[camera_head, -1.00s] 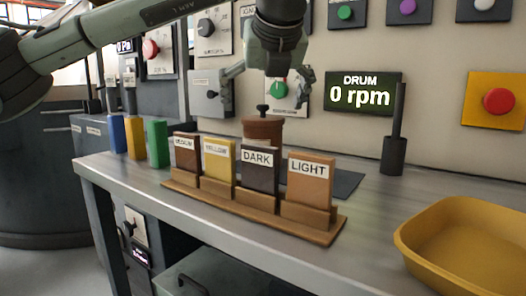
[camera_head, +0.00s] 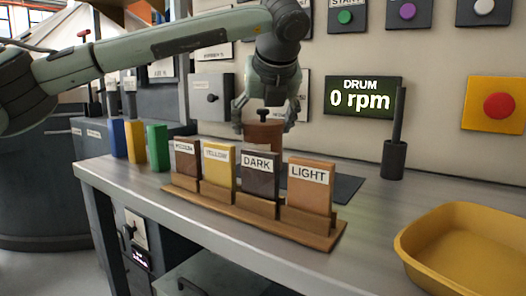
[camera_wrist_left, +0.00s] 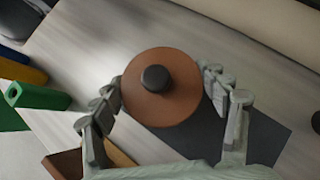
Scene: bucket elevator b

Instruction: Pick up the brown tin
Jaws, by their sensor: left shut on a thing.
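The brown tin (camera_head: 264,134) has a dark knob on its lid. It stands on the bench behind the row of labelled cards, which hide its lower part. In the left wrist view the tin (camera_wrist_left: 162,101) is seen from above, between the two fingers. My left gripper (camera_head: 265,118) comes down from above with a finger on each side of the tin, shut on it. The left gripper also shows in the wrist view (camera_wrist_left: 166,96). My right gripper is in neither view.
A wooden rack (camera_head: 247,217) with several labelled cards stands in front of the tin. Blue, yellow and green (camera_head: 157,147) containers stand to its left. A dark mat (camera_head: 338,186) lies beside the tin. A black holder (camera_head: 393,158) and yellow tray (camera_head: 470,243) are right.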

